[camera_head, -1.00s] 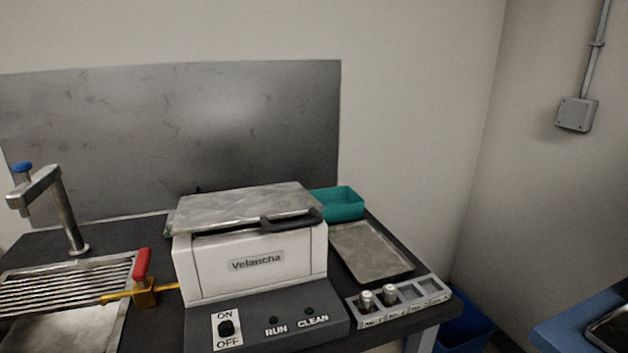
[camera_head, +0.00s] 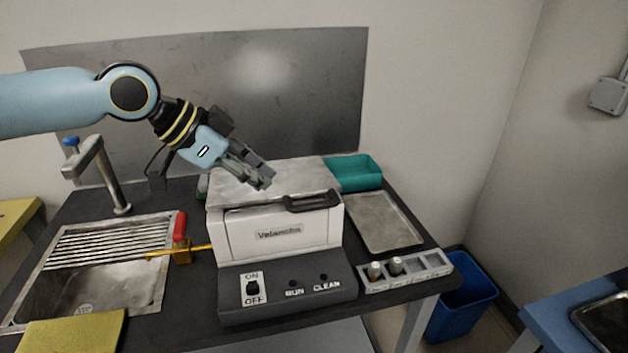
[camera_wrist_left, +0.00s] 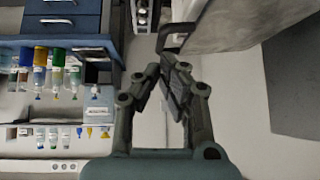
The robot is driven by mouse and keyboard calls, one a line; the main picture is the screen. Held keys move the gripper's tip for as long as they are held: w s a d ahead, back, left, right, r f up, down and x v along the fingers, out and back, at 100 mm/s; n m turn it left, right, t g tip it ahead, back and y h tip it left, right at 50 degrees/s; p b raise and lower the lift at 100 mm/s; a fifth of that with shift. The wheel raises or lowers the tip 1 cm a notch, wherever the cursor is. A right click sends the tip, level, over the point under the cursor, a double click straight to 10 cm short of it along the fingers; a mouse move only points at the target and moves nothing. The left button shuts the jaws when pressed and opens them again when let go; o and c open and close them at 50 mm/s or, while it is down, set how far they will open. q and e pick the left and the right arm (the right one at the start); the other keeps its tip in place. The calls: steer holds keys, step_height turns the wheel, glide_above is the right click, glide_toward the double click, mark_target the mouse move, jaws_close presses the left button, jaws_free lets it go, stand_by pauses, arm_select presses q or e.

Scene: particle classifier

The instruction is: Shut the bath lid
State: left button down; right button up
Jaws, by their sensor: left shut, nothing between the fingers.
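The bath (camera_head: 278,232) is a white box labelled "Velancha" on a dark grey control base. Its grey metal lid (camera_head: 235,187) lies nearly flat over the top, with a dark handle (camera_head: 312,201) at the front right. A thin dark gap shows under the lid's front edge; I cannot tell whether it is fully down. My left gripper (camera_head: 266,181) is shut and empty, in front of the lid in the picture, left of the handle. I cannot tell if it touches. In the left wrist view the gripper (camera_wrist_left: 172,82) has the handle (camera_wrist_left: 176,36) beyond its fingertips. My right gripper is out of view.
A sink (camera_head: 95,285) with a tap (camera_head: 105,175) and a red-handled valve (camera_head: 181,240) stands left of the bath. A teal bin (camera_head: 355,172), a metal tray (camera_head: 384,222) and a vial rack (camera_head: 425,268) are at its right. A blue bin (camera_head: 468,300) is on the floor.

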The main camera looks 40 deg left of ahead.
arm_select(q)
step_height(320, 180, up, 6)
steer(key=w+r+m+h, duration=0.1)
steer(key=w, duration=0.1)
glide_toward(330, 203)
steer(key=shift+w+d+r+b, duration=0.3)
steer(key=shift+w+d+r, duration=0.45)
steer(key=shift+w+d, duration=0.25)
steer(key=f, duration=0.3)
steer(key=shift+w+f+p, duration=0.25)
steer(key=shift+p, duration=0.1)
steer(key=shift+f, duration=0.55)
